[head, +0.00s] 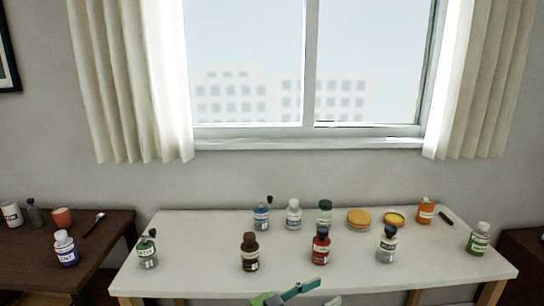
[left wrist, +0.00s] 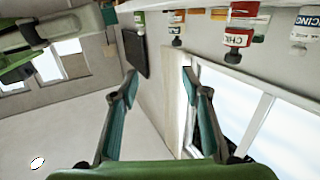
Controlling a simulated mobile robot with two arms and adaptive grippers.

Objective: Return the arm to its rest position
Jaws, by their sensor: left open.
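My left gripper (head: 290,292) shows at the bottom edge of the head view, in front of the white table (head: 190,250). Only part of it is in that frame. In the left wrist view, its two teal fingers stand wide apart, and the gripper (left wrist: 160,76) is open with nothing between the fingers. The wrist view is turned, with the bottles along its top edge, clear of the fingers. A green and dark part, apparently of my own body, fills its upper left.
A brown bottle (head: 250,252), a red bottle (head: 320,246) and a grey-white bottle (head: 387,244) stand along the table's front. More bottles and yellow round items (head: 358,219) stand behind. A dark side table (head: 100,235) is at the left. The window (head: 300,70) is behind.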

